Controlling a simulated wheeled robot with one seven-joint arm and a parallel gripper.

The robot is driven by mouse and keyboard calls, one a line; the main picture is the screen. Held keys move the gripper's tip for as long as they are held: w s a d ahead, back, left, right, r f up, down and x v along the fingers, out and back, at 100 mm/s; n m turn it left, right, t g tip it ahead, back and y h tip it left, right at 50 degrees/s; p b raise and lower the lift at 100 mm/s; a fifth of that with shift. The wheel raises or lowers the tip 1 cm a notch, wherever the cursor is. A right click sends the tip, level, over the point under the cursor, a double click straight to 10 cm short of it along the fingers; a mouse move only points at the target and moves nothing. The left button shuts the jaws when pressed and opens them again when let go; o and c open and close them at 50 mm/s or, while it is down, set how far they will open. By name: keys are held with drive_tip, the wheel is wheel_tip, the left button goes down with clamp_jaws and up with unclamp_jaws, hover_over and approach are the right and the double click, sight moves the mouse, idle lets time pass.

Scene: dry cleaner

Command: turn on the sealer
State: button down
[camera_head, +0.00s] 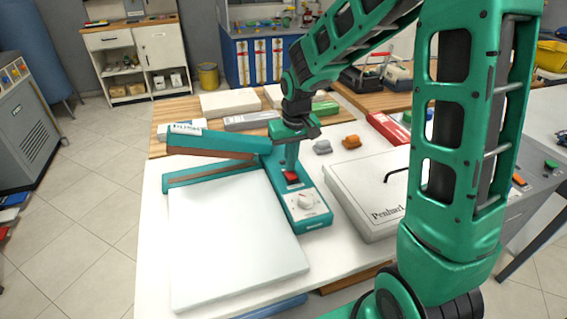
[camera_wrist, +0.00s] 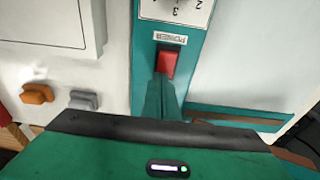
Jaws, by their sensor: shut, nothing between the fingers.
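The sealer (camera_head: 290,208) is a teal machine on the white table, with its long sealing arm (camera_head: 215,148) raised at an angle to the left. A red rocker switch (camera_head: 291,177) sits on its control box, behind a white dial (camera_head: 306,201). In the wrist view the red switch (camera_wrist: 167,62) lies below a POWER label (camera_wrist: 170,38). My gripper (camera_head: 290,168) points down at the switch, shut and empty. In the wrist view its fingertips (camera_wrist: 161,82) overlap the switch's near edge; I cannot tell whether they touch it. The switch's position is unclear.
A large white sheet or bag (camera_head: 235,235) lies left of the control box. A pale box (camera_head: 370,195) lies to its right. An orange clip (camera_head: 351,142) and a grey clip (camera_head: 322,147) lie behind that box. Folded stacks (camera_head: 230,102) are at the back.

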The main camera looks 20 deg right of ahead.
drive_tip(key=shift+s, duration=0.1)
drive_tip(key=shift+s+r, duration=0.25)
drive_tip(key=shift+s, duration=0.4)
wheel_tip(320, 180, up, 14)
drive_tip(key=w, duration=0.2)
drive_tip(key=shift+w+f, duration=0.2)
drive_tip(key=shift+w, duration=0.2)
drive_tip(key=shift+d, duration=0.1)
drive_tip(key=s+d+m, duration=0.3)
drive_tip(key=s+d, duration=0.7)
drive_tip(key=s, duration=0.4)
drive_tip(key=s+d+f+m, duration=0.1)
drive_tip(key=s+f, duration=0.2)
drive_tip(key=s, duration=0.6)
drive_tip(key=s+d+f+m+g, duration=0.1)
drive_tip(key=s+d+f+m, duration=0.1)
drive_tip(key=s, duration=0.7)
drive_tip(key=shift+d+f+g, duration=0.15)
drive_tip(key=shift+f+g, duration=0.15)
drive_tip(key=shift+f, duration=0.1)
